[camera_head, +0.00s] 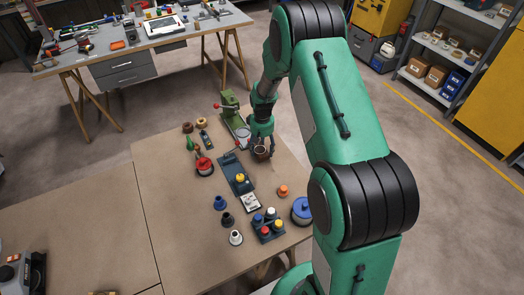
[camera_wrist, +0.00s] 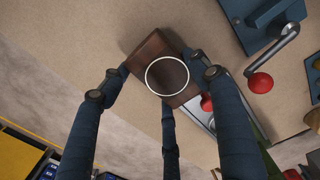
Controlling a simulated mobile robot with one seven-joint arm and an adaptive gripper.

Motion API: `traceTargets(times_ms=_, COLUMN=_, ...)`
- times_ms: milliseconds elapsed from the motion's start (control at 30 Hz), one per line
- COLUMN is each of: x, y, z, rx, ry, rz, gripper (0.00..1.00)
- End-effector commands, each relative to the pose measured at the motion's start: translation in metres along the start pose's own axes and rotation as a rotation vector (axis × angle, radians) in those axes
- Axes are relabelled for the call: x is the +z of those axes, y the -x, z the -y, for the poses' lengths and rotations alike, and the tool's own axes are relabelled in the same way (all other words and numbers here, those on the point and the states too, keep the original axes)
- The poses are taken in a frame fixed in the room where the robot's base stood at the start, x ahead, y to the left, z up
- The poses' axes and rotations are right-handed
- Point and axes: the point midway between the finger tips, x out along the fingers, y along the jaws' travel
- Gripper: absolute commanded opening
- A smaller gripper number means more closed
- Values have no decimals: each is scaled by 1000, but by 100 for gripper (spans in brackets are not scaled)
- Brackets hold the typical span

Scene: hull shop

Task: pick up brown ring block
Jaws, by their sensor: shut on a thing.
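The brown ring block (camera_head: 262,154) is at the right edge of the work table in the head view, below my gripper (camera_head: 262,138). In the wrist view the block (camera_wrist: 150,50) is a dark brown, square-sided piece with a pale ring on its face. The blue-grey fingers of my gripper (camera_wrist: 160,85) are closed around it, with fingertips against its sides. The block looks slightly turned against the table edge. I cannot tell whether its underside touches the table.
A green machine (camera_head: 229,105) and a blue-grey crank device (camera_head: 236,172) stand close to the block; its red-knobbed crank (camera_wrist: 262,80) shows at right. The table's left half (camera_head: 155,215) is largely bare.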

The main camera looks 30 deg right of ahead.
Motion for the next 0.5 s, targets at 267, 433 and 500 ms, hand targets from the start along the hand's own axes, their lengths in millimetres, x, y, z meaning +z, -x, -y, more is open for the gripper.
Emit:
traceTargets(times_ms=267, x=-1, y=45, z=0, rx=1, ry=0, rz=-3, gripper=33)
traceTargets(times_ms=433, x=-1, y=68, z=0, rx=1, ry=0, rz=-2, gripper=33)
traceTargets(times_ms=500, x=0, y=74, z=0, rx=0, ry=0, rz=-1, gripper=33)
